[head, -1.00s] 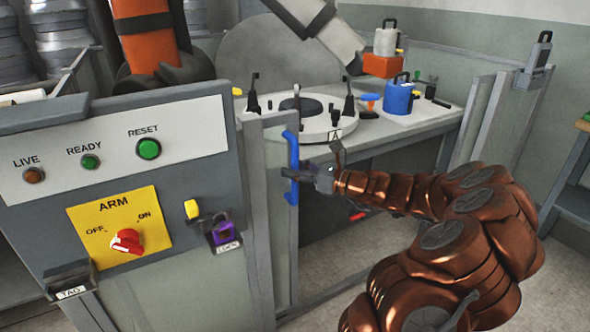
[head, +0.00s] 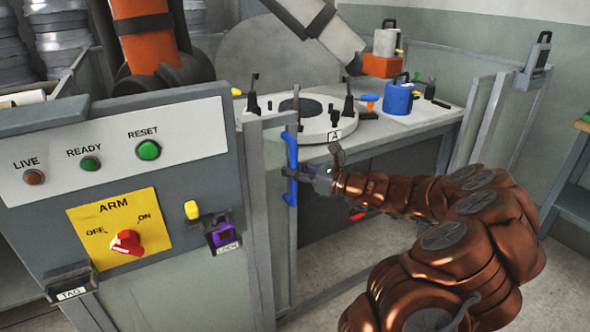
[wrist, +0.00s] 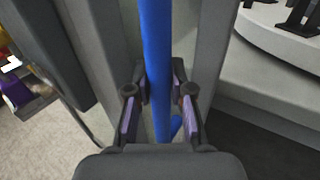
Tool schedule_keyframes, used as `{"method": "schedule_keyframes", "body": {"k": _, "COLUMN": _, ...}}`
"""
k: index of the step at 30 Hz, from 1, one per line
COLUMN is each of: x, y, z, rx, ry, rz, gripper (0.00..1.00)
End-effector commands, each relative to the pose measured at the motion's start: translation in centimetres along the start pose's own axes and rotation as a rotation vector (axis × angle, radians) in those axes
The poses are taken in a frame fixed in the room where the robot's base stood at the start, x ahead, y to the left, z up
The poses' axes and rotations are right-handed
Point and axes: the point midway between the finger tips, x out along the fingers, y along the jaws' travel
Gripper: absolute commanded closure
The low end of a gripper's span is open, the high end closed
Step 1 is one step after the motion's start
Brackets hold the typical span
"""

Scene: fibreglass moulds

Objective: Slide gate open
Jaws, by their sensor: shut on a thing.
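The gate's blue vertical handle (head: 291,169) is fixed to the grey gate frame (head: 258,190), just right of the control panel. My gripper (head: 303,174) reaches in from the right and is shut on the handle at about its middle. In the wrist view the blue handle (wrist: 157,60) runs down between the two fingers of my gripper (wrist: 160,112). The grey gate upright shows behind it. The finger contact on the handle is partly hidden in the head view.
The control panel (head: 185,225) stands left of the gate, with a red knob (head: 127,242) and a purple lock (head: 222,234). A grey post (head: 492,125) stands at right.

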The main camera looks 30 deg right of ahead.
Motion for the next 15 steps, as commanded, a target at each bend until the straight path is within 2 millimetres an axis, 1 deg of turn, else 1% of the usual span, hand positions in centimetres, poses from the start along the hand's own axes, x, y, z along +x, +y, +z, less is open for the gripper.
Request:
{"method": "schedule_keyframes", "body": {"k": 1, "x": 0.4, "y": 0.7, "z": 0.2, "rx": 0.003, "ry": -0.001, "rz": 0.010, "gripper": 1.00}}
{"method": "schedule_keyframes", "body": {"k": 5, "x": 1.1, "y": 1.7, "z": 0.1, "rx": 0.003, "ry": -0.001, "rz": 0.014, "gripper": 1.00}}
{"method": "schedule_keyframes", "body": {"k": 13, "x": 1.0, "y": 1.7, "z": -0.1, "rx": 0.001, "ry": 0.002, "rz": 0.008, "gripper": 1.00}}
{"method": "schedule_keyframes", "body": {"k": 14, "x": 1.0, "y": 1.6, "z": -0.1, "rx": 0.001, "ry": 0.002, "rz": 0.008, "gripper": 0.78}}
{"method": "schedule_keyframes", "body": {"k": 15, "x": 1.0, "y": 1.6, "z": -0.1, "rx": 0.001, "ry": 0.002, "rz": 0.007, "gripper": 0.74}}
